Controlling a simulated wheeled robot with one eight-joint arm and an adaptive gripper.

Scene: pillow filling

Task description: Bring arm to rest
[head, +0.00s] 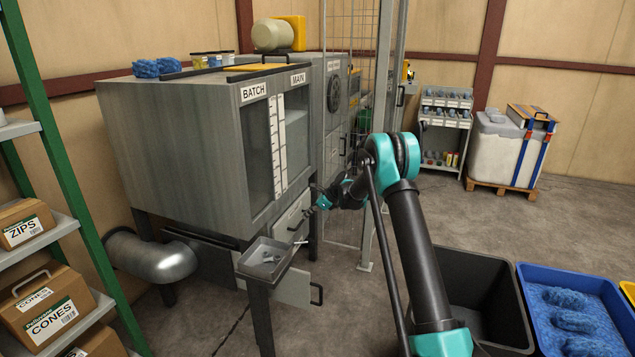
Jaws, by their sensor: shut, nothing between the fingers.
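My arm rises from the lower middle, bends at a teal joint and reaches left to the grey filling machine (185,150). My gripper (309,212) is at the end of the arm, small in the picture, in front of the machine's lower drawer front (290,222). It is shut with nothing visible in it. Whether it touches the front or its handle cannot be told. A small metal tray (247,262) with a few small grey items in it sits just left of and below my gripper.
A black bin (478,290) and a blue bin (530,290) with blue fluffy rolls stand at lower right. Shelves with cartons (45,312) line the left. A wire mesh fence (349,110) stands behind my arm. The floor at right is open.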

